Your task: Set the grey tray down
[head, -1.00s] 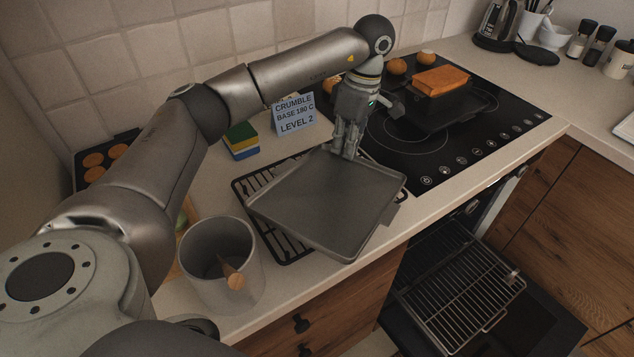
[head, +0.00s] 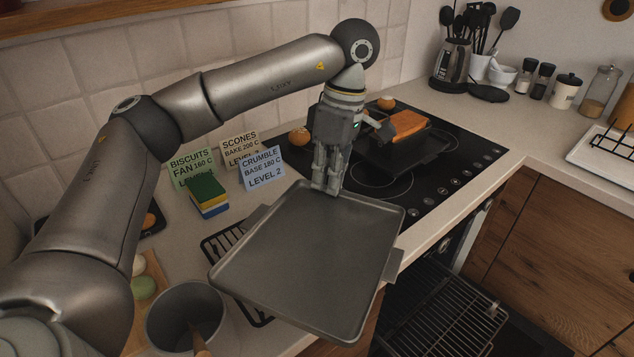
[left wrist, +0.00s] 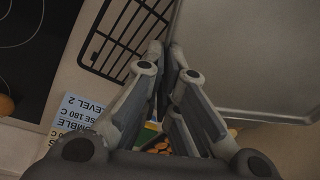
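The grey tray (head: 310,260) is a flat rectangular pan with a low rim. My left gripper (head: 331,190) is shut on its far edge in the head view. The tray hangs over the black wire rack (head: 222,246) and juts past the front edge of the counter (head: 420,225). It looks raised above the rack, though the gap is hard to judge. In the left wrist view the fingers (left wrist: 172,58) meet at the edge of the tray (left wrist: 255,45). The tray hides most of the rack. My right gripper is not in view.
A grey pot (head: 185,312) with a wooden handle stands left of the tray. Sponges (head: 206,195) and recipe cards (head: 262,168) stand behind. The hob (head: 455,155) with a pan (head: 415,155) is to the right. An open oven with a wire shelf (head: 450,310) is below.

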